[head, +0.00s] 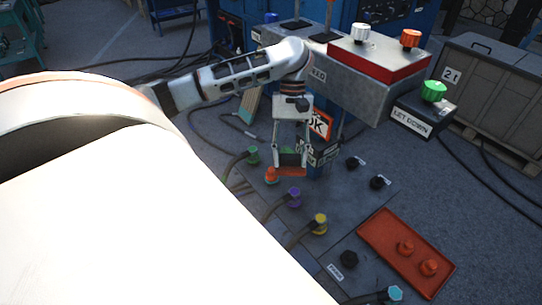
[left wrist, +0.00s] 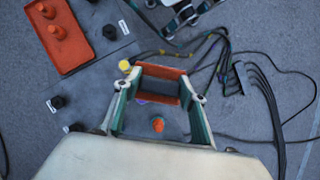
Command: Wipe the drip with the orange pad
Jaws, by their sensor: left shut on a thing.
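My left gripper (head: 291,163) hangs pointing down over the grey connector panel (head: 345,185) and is shut on the orange pad (head: 291,172). In the left wrist view the pad (left wrist: 165,72) shows as orange strips with a dark middle between the two green-sided fingers of the gripper (left wrist: 158,90). In the head view the pad is close to the orange plug (head: 271,175) and the purple plug (head: 294,197). Whether it touches the panel I cannot tell. I cannot make out the drip in either view. My right gripper is not in view.
Green (head: 253,155) and yellow (head: 320,224) plugs with cables stand on the panel. A red tray (head: 377,236) with orange caps lies at its right. A grey box with a red top (head: 378,59) stands behind. Cables cross the floor.

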